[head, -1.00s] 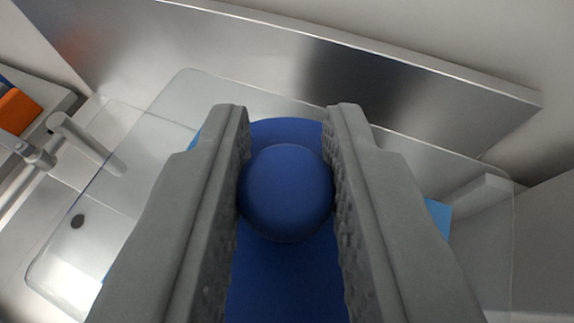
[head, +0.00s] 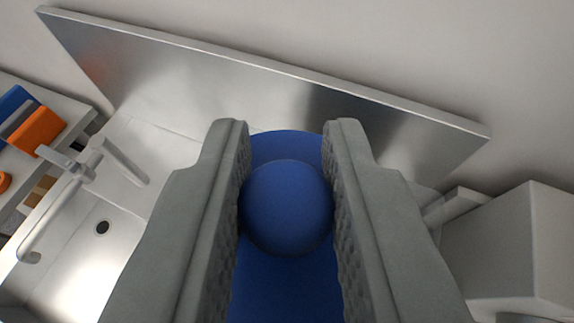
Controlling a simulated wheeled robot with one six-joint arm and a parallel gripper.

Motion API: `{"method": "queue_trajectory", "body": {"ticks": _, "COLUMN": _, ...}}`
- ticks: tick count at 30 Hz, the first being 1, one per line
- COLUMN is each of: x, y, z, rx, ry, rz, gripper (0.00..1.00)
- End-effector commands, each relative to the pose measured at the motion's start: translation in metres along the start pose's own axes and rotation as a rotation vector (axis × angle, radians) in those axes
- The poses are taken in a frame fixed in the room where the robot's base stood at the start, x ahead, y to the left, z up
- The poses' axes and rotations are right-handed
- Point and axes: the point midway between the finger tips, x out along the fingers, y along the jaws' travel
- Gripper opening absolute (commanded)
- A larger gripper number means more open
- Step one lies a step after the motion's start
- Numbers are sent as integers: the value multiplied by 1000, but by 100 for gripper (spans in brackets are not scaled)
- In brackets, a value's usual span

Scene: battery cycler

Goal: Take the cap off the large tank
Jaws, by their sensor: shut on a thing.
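My gripper (head: 287,190) fills the middle of the head view, its two grey ridged fingers shut on the round knob of a blue cap (head: 286,208). The cap's wider blue disc shows behind and below the knob, between the fingers. The large tank does not show in the current view. What lies directly under the cap is hidden by the cap and fingers.
A steel sink (head: 75,265) with a tap (head: 72,180) is at the left. A steel backsplash (head: 250,80) runs along the wall. Orange and blue items (head: 35,130) sit at the far left. A grey box (head: 520,245) stands at the right.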

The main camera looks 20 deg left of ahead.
Motion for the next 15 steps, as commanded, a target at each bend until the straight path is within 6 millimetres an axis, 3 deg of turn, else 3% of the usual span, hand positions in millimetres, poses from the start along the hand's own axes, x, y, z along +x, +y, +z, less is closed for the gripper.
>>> {"method": "queue_trajectory", "body": {"ticks": 8, "x": -27, "y": -12, "z": 11, "rx": -1, "ry": 0, "rz": 0, "gripper": 1}}
{"method": "queue_trajectory", "body": {"ticks": 15, "x": -69, "y": -31, "z": 27, "rx": -1, "ry": 2, "rz": 0, "gripper": 0}}
